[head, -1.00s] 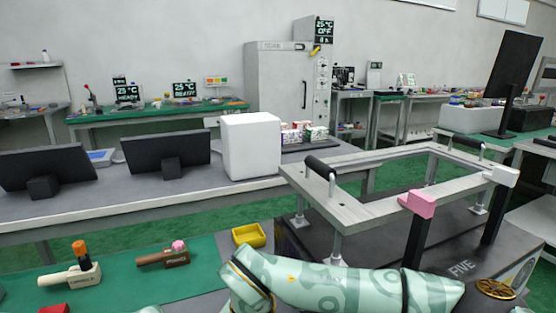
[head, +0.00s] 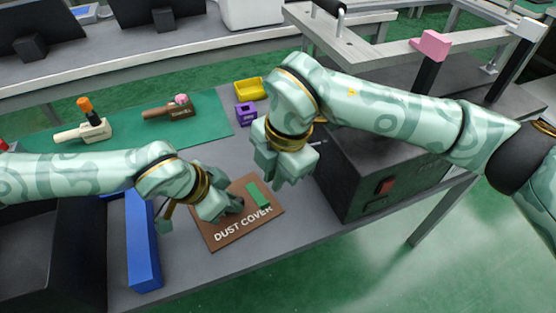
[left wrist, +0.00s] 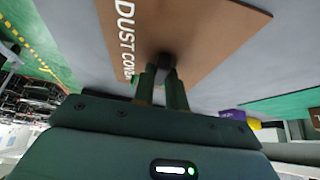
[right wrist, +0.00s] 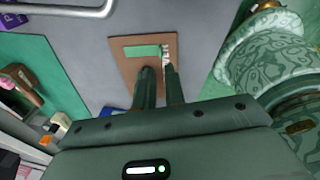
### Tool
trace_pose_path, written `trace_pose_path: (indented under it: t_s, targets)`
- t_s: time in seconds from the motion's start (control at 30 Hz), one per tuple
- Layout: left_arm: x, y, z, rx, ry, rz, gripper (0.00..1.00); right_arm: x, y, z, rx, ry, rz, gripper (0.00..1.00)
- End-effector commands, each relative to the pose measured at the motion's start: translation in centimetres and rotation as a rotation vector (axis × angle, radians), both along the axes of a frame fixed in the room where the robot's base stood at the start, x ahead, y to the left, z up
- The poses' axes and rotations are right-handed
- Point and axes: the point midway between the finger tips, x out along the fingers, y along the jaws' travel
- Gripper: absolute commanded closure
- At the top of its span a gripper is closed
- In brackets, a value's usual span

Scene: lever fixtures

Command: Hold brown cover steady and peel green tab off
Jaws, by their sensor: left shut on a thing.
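The brown cover (head: 210,236), marked DUST COVER, lies flat on the grey bench; it also shows in the left wrist view (left wrist: 205,20) and the right wrist view (right wrist: 127,68). The green tab (head: 258,195) lies on it as a short strip and shows in the right wrist view (right wrist: 141,51). My left gripper (head: 236,207) is shut on a small dark knob (left wrist: 167,61) on the cover. My right gripper (head: 284,180) is above the cover's far right side near the tab, open and empty. Its fingertips (right wrist: 160,72) are apart, not visibly touching the tab.
A purple box (head: 246,113) and a yellow bin (head: 250,89) stand behind the cover. A blue bar (head: 143,240) lies left of it. A dark machine (head: 385,165) with a red switch stands right. A green mat (head: 135,130) holds wooden fixtures at far left.

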Motion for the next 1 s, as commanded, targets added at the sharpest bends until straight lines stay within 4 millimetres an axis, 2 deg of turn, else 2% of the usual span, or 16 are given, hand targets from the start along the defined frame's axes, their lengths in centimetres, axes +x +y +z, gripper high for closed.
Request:
trace_pose_path:
  t_s: [0.03,0.2,0.4,0.77,0.8,0.83,1.0]
  targets:
    - [0.0,0.0,0.0,-0.001,-0.001,0.000,1.00,-0.1,0.2,-1.2,-0.001,0.004,0.000,0.89]
    - [0.0,0.0,0.0,-0.001,-0.001,0.000,1.00,0.1,0.8,-4.6,-0.001,0.004,0.000,0.89]
    - [0.0,0.0,0.0,-0.001,-0.001,0.000,1.00,0.3,1.2,-7.2,-0.001,0.001,0.001,0.89]
    - [0.0,0.0,0.0,-0.001,-0.001,0.000,1.00,0.3,1.3,-8.0,-0.001,-0.001,0.002,0.89]
    - [0.0,0.0,0.0,-0.001,-0.001,0.000,1.00,0.3,1.3,-7.9,-0.001,-0.001,0.002,0.91]
    - [0.0,0.0,0.0,-0.001,-0.001,0.000,1.00,0.3,1.3,-7.9,-0.001,-0.001,0.002,1.00]
    - [0.0,0.0,0.0,-0.001,-0.001,-0.001,1.00,0.3,1.3,-7.9,-0.001,-0.001,0.002,1.00]
